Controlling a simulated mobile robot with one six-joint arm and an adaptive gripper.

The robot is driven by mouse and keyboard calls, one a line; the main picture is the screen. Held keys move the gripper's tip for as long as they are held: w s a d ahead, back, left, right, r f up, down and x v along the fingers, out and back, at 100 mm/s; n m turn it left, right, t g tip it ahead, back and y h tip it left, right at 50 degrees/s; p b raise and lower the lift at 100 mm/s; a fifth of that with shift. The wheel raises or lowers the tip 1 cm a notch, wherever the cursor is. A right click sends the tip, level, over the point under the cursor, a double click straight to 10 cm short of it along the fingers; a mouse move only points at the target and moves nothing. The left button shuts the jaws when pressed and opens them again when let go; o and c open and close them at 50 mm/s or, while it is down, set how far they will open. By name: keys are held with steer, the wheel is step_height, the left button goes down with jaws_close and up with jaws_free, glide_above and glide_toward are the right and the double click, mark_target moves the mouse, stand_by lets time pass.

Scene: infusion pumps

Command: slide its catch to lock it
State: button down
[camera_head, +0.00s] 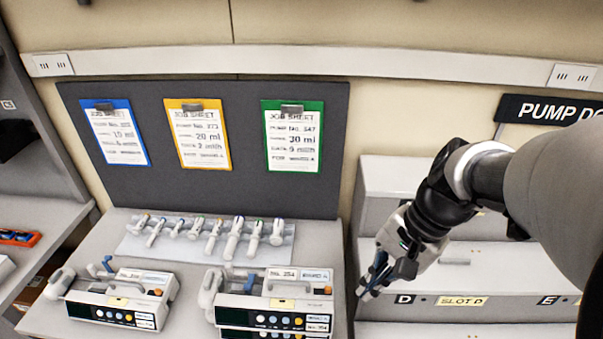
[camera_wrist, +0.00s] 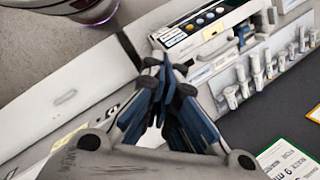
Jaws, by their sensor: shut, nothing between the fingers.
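My gripper (camera_head: 372,287) is shut and empty, in front of the pale dock unit (camera_head: 375,185), just left of its black "D" label (camera_head: 404,299) in the head view. In the wrist view its fingers (camera_wrist: 160,72) meet, pointing away from the camera. A left pump (camera_head: 115,300) and a right pump (camera_head: 275,312), with another panel under it, stand on the bench. Each has a blue lever; the left pump's lever (camera_head: 107,262) stands up. I cannot tell which part is the catch. The right pump also shows in the wrist view (camera_wrist: 207,28), apart from my fingers.
Several syringes (camera_head: 210,238) lie on a pale tray behind the pumps. A dark board (camera_head: 225,190) with three job sheets stands behind them. A yellow "SLOT D" label (camera_head: 461,301) and an "E" label (camera_head: 549,300) mark the dock. My arm hides part of it.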

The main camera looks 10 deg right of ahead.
mark_target(331, 291)
steer(key=w+d+f+m+t+y, duration=0.1)
steer(key=w+d+f+m+y, duration=0.15)
steer(key=d+f+m, duration=0.2)
steer(key=w+d+f+m+t+y, duration=0.1)
steer(key=w+d+f+m+y, duration=0.15)
steer(key=d+m, duration=0.3)
steer(key=a+r+b+x, duration=0.1)
steer(key=b+x, duration=0.2)
steer(key=x, duration=0.9)
steer(key=shift+a, duration=0.5)
steer(key=shift+w, duration=0.1)
steer(key=shift+w+a, duration=0.15)
steer(key=shift+a, duration=0.5)
steer(key=shift+w+a, duration=0.15)
steer(key=shift+a, duration=0.45)
steer(key=shift+d+r, duration=0.1)
